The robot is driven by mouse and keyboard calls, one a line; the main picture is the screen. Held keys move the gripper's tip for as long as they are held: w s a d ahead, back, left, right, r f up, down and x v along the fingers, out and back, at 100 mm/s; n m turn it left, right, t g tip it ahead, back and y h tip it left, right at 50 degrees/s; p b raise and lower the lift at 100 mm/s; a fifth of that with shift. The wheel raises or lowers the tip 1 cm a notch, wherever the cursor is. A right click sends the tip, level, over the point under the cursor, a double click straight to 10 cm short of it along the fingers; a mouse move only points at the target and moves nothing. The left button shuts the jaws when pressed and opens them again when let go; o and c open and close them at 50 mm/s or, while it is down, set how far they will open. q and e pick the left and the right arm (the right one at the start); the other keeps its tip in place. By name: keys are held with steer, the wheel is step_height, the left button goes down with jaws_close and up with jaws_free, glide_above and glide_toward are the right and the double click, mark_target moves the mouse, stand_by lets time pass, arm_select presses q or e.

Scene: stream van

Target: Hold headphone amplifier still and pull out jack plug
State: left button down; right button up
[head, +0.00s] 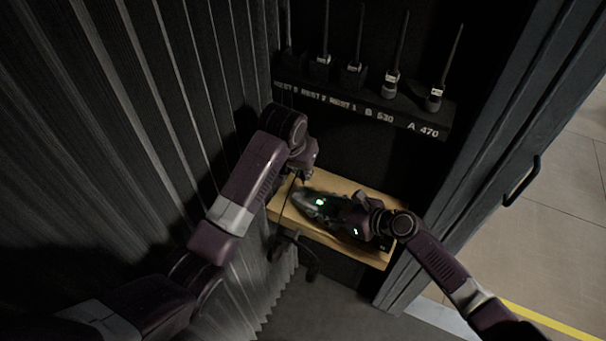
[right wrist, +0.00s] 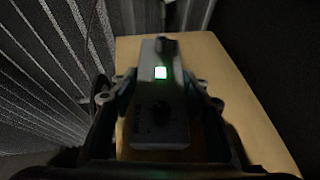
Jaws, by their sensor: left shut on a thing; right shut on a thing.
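The headphone amplifier (head: 311,208) is a small dark grey box with a green light, lying on the wooden shelf. It also shows in the right wrist view (right wrist: 160,132), with a dark knob on top. My right gripper (right wrist: 163,98) is shut on its sides, one finger on each side. In the head view my right gripper (head: 345,214) partly covers it. My left gripper (head: 301,176) is at the amplifier's far left end, shut on the jack plug, which is too small and dark to make out. A thin dark cable (head: 284,203) hangs below that gripper.
Dark headphones (head: 296,252) hang at the front left of the wooden shelf (head: 374,256). A rack of several antennas (head: 362,104) is above and behind it. A ribbed grey wall (head: 120,110) is close on the left, a door frame (head: 470,170) on the right.

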steer(key=o, duration=0.9)
steer(key=shift+s+d+f, duration=0.1)
steer(key=shift+s+f, duration=0.05)
steer(key=shift+f, duration=0.25)
steer(key=shift+o, duration=1.3)
steer(key=shift+r, duration=0.2)
steer(key=shift+r, duration=0.15)
steer(key=v, duration=1.1)
steer(key=shift+s+d+r, duration=0.1)
steer(key=shift+d, duration=0.2)
steer(key=shift+s+d, duration=0.1)
